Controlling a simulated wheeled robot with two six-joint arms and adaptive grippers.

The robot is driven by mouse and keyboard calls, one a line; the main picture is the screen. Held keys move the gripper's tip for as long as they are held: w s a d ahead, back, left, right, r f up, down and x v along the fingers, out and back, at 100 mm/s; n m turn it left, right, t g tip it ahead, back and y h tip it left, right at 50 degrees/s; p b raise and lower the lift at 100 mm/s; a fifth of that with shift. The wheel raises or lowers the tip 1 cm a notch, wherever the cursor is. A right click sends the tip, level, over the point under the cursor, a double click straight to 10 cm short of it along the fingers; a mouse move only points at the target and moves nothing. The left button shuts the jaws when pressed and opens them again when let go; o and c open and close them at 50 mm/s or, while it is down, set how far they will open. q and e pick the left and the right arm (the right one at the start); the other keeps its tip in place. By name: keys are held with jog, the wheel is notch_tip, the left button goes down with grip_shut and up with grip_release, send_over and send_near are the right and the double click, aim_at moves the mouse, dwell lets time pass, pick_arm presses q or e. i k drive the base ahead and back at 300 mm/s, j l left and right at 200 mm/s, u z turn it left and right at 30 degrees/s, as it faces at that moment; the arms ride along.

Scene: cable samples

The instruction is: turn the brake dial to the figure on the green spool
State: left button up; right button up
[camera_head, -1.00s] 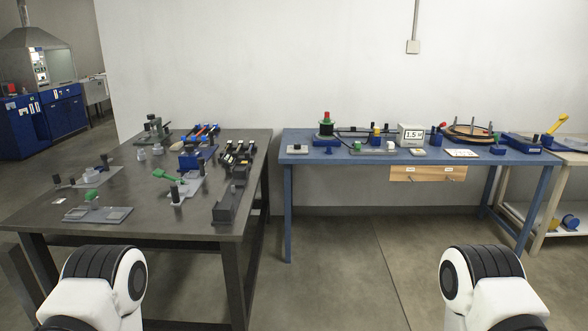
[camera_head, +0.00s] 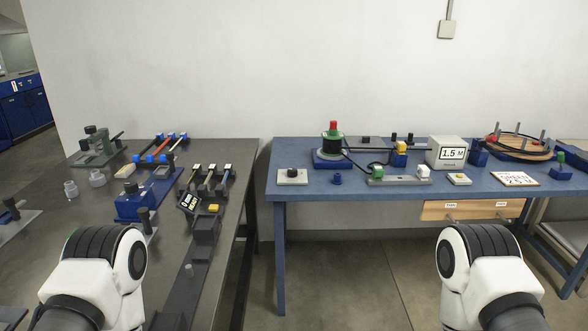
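A spool (camera_head: 333,147) with a green rim, dark windings and a red top stands on a blue base at the left part of the blue table. No figure on it can be read from here. A small pale plate with a dark knob (camera_head: 292,174) lies on the table left of the spool; I cannot tell whether this is the brake dial. Only white and black links of my two arms show at the bottom left and bottom right. Both grippers are outside the view.
The blue table (camera_head: 330,190) also holds a display box (camera_head: 446,153) reading 1.5 M, a card (camera_head: 516,180) with "GREEN" and seemingly "2.5 M", and a wooden reel (camera_head: 520,146). A dark bench (camera_head: 60,185) with several fixtures stands left. Floor shows between the tables.

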aim_at(292, 172)
jog(key=i+l, duration=0.25)
jog(key=l, duration=0.2)
jog(key=i+l, duration=0.55)
jog(key=l, duration=0.3)
jog(key=i+j, duration=0.2)
jog(key=i, duration=0.3)
jog(key=i+j, duration=0.15)
jog(key=i, duration=0.3)
jog(key=i+j, duration=0.2)
jog(key=i, duration=0.3)
jog(key=k+z, duration=0.2)
jog(key=z, duration=0.25)
